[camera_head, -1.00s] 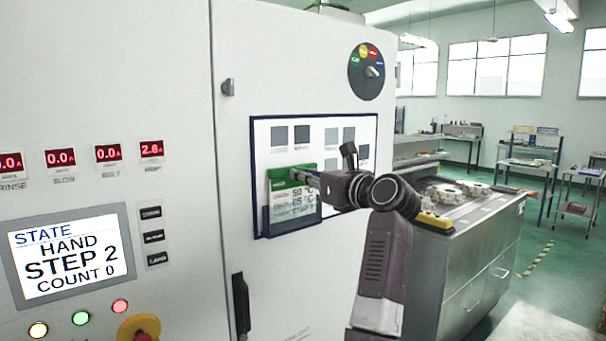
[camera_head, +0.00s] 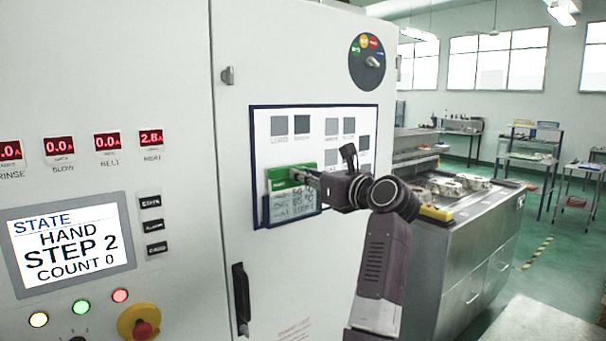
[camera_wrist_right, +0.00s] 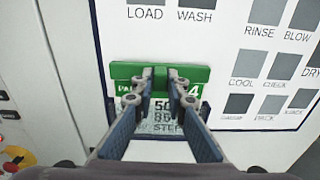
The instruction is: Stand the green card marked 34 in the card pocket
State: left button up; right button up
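The green card marked 34 (camera_head: 281,184) is upright at the control cabinet door, with its lower part in or directly in front of the see-through, dark-framed card pocket (camera_head: 267,212). Its green top band stands above the pocket. In the right wrist view the card (camera_wrist_right: 190,73) faces me, and a "4" shows beside the fingers, which hide the other digit. My right gripper (camera_head: 301,175) is closed at the middle of the green band, with a little green between its fingertips (camera_wrist_right: 160,74). Whether the card touches the pocket bottom is hidden. My left gripper is out of view.
The pocket is on a white board (camera_head: 270,152) with grey squares, above a black door handle (camera_head: 241,298). A screen (camera_head: 70,243) and a red emergency knob (camera_head: 142,328) are at left. A metal bench (camera_head: 470,265) with castings stands at right.

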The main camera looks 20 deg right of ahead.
jog(key=o, duration=0.4)
jog(key=v, duration=1.2)
